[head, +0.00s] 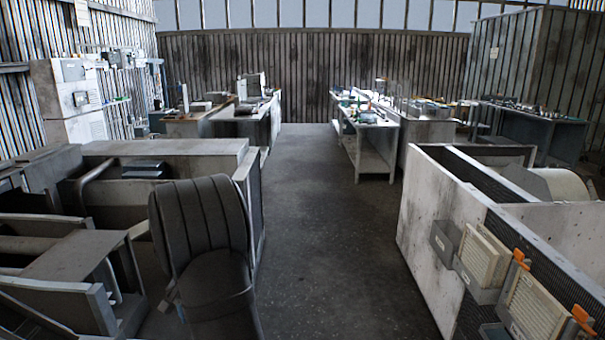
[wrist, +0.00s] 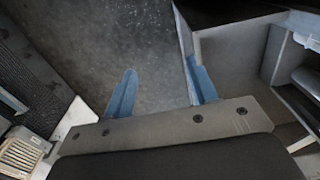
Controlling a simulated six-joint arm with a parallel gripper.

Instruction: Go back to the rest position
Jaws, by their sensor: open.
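My gripper (wrist: 160,82) shows in the wrist view, with two blue fingers set wide apart. It is open, and nothing is between the fingers. Dark speckled floor (wrist: 165,50) lies beyond the fingertips. My gripper and arm do not show in the head view.
A dark ribbed chair (head: 205,240) stands at the front left, beside grey cabinets (head: 190,150). A pale partition (head: 430,240) with beige filter-like boxes (head: 482,255) and orange clips is at right. A clear aisle (head: 320,220) runs between to workbenches (head: 375,140) at the back.

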